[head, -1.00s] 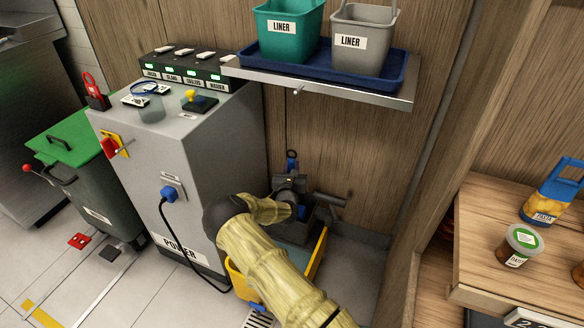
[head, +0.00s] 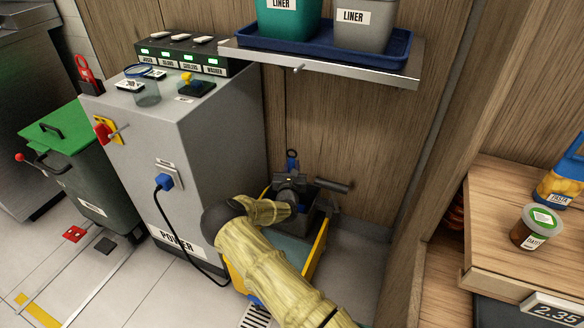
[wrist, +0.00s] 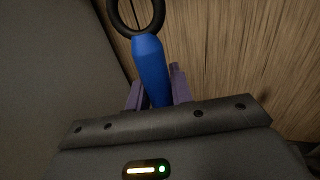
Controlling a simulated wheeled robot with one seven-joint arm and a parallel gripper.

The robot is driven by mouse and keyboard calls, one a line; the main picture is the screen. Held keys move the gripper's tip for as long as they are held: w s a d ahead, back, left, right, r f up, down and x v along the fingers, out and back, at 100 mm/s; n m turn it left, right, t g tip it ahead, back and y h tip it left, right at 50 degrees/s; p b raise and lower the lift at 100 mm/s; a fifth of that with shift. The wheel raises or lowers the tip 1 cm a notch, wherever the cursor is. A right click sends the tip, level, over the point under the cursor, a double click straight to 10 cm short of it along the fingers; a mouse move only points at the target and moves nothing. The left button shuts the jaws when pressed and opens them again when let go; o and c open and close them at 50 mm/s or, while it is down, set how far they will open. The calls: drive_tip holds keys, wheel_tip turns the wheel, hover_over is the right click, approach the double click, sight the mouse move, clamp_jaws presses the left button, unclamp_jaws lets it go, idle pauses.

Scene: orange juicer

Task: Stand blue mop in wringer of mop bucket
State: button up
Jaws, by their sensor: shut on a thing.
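The blue mop shows as a short blue handle (head: 292,165) with a black ring on top, against the wooden wall in the head view. In the wrist view the blue handle (wrist: 152,68) stands between the purple fingers, with the ring above it. My gripper (head: 291,187) is shut on the handle, above the mop bucket. The yellow mop bucket (head: 318,262) is on the floor, partly behind my arm. Its dark grey wringer (head: 308,222) is below and beside my gripper. The mop's lower end is hidden, so I cannot tell whether it sits in the wringer.
A grey power cabinet (head: 215,150) stands close left of the bucket, with a blue plug (head: 164,182) and black cable. A metal shelf (head: 340,68) with liner buckets hangs above. A wooden counter (head: 500,230) is at right. Some floor is clear right of the bucket.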

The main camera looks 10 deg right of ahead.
drive_tip(key=o, duration=0.9)
drive_tip(key=shift+o, duration=0.6)
drive_tip(key=p+v, duration=0.4)
drive_tip(key=v, duration=1.3)
drive_tip(key=shift+s+a, duration=0.15)
drive_tip(key=shift+s, duration=0.05)
drive_tip(key=shift+r, duration=0.1)
